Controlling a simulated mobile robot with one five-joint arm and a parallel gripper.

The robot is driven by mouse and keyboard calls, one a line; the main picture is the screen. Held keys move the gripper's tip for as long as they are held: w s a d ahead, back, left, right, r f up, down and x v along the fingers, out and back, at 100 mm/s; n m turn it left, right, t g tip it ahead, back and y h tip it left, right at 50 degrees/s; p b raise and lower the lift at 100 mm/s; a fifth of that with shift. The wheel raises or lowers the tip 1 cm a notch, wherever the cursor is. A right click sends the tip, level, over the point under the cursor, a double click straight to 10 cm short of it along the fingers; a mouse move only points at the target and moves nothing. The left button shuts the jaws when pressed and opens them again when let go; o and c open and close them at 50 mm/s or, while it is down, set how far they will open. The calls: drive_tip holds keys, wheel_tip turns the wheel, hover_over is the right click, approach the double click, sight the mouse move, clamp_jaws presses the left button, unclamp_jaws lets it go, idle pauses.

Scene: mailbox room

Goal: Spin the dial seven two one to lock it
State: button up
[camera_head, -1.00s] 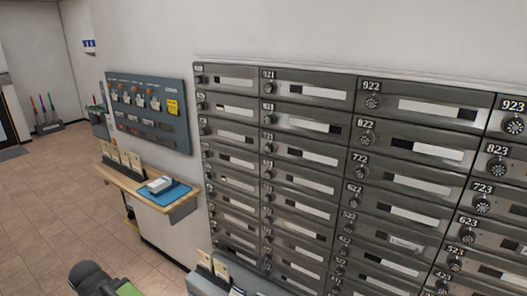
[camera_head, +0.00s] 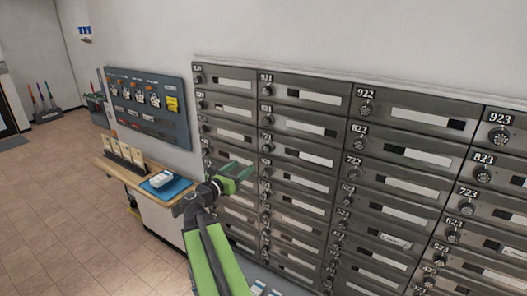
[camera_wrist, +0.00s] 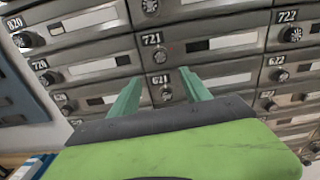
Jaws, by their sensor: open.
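The mailbox door labelled 721 (camera_wrist: 180,46) is near the centre of the wrist view, with its round dark dial (camera_wrist: 159,55) just below the number. In the head view the 721 dial (camera_head: 266,148) is in the second column, right of and above my gripper. My gripper (camera_head: 242,172) has green fingers pointing at the mailbox wall. In the wrist view my gripper (camera_wrist: 159,82) is open and empty, with the 721 dial above and between the fingertips. The 621 dial (camera_wrist: 165,93) shows between the fingers. No contact with a dial is visible.
Other similar doors and dials surround it, such as 722 (camera_wrist: 292,34) and 720 (camera_wrist: 46,78). A wooden shelf (camera_head: 112,168) with a blue tray (camera_head: 176,190) and a wall panel (camera_head: 150,115) are left. Tiled floor (camera_head: 70,215) is open.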

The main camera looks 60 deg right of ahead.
sight(265, 150)
drive_tip(key=d, duration=1.5)
